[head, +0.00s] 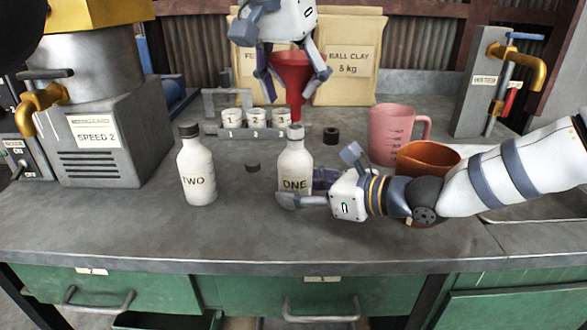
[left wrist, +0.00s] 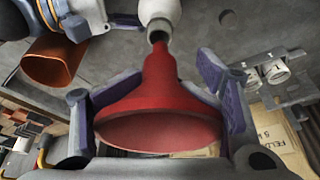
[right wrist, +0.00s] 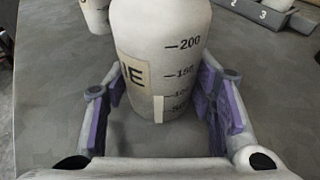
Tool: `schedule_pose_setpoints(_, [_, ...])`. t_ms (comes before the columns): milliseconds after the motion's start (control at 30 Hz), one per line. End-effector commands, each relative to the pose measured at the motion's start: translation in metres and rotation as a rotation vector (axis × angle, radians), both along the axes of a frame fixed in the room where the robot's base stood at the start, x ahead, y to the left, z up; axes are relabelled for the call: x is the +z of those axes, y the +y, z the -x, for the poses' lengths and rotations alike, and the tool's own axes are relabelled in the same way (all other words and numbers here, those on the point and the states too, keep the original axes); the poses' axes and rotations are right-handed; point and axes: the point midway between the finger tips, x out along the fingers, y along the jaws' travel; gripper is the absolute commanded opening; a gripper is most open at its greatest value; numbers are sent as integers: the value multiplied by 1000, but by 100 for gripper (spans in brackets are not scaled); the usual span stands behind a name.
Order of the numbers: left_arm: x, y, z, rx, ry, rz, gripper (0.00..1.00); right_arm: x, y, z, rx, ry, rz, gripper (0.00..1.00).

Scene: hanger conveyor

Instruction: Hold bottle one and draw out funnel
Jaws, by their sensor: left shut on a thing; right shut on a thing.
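Bottle one (head: 295,165) is a white bottle with an ONE label, standing upright on the grey bench. My right gripper (head: 306,182) is shut on its lower body; the right wrist view shows the fingers on either side of bottle one (right wrist: 160,55) and its volume marks. My left gripper (head: 293,84) is shut on the wide cone of the red funnel (head: 290,68), which is upright above bottle one. In the left wrist view, the funnel (left wrist: 160,95) points its spout at the bottle's neck. I cannot tell whether the spout tip is still inside the mouth.
Bottle two (head: 197,168), dark-capped, stands to the left, with a small dark cap (head: 252,167) between the bottles. Numbered cups in a rack (head: 215,131) stand behind. A pink jug (head: 388,135) and a brown vessel (head: 428,155) are right. The front bench strip is clear.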

Motion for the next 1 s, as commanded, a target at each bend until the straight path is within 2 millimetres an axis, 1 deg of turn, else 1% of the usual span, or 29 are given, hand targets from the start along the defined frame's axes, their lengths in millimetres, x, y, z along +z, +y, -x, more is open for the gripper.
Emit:
schedule_pose_setpoints(200, [8, 0, 0, 0, 0, 1, 24, -1, 0, 0, 0, 2, 1, 34])
schedule_pose_setpoints(433, [9, 0, 1, -1, 0, 1, 24, -1, 0, 0, 0, 2, 1, 34])
schedule_pose_setpoints(467, [9, 0, 1, -1, 0, 1, 24, -1, 0, 0, 0, 2, 1, 55])
schedule_pose_setpoints(500, [9, 0, 1, -1, 0, 1, 24, -1, 0, 0, 0, 2, 1, 64])
schedule_pose_setpoints(533, [9, 0, 1, -1, 0, 1, 24, -1, 0, 0, 0, 2, 1, 70])
schedule_pose_setpoints(567, [9, 0, 1, -1, 0, 1, 24, -1, 0, 0, 0, 2, 1, 73])
schedule_pose_setpoints(867, [9, 0, 1, 0, 0, 1, 24, 0, -1, 0, -1, 0, 0, 73])
schedule_pose_setpoints(967, [9, 0, 1, 0, 0, 1, 24, 5, -12, 6, -3, 0, 0, 73])
schedule_pose_setpoints(1000, [9, 0, 1, -1, -1, 1, 24, 7, -19, 11, -4, 0, -1, 73])
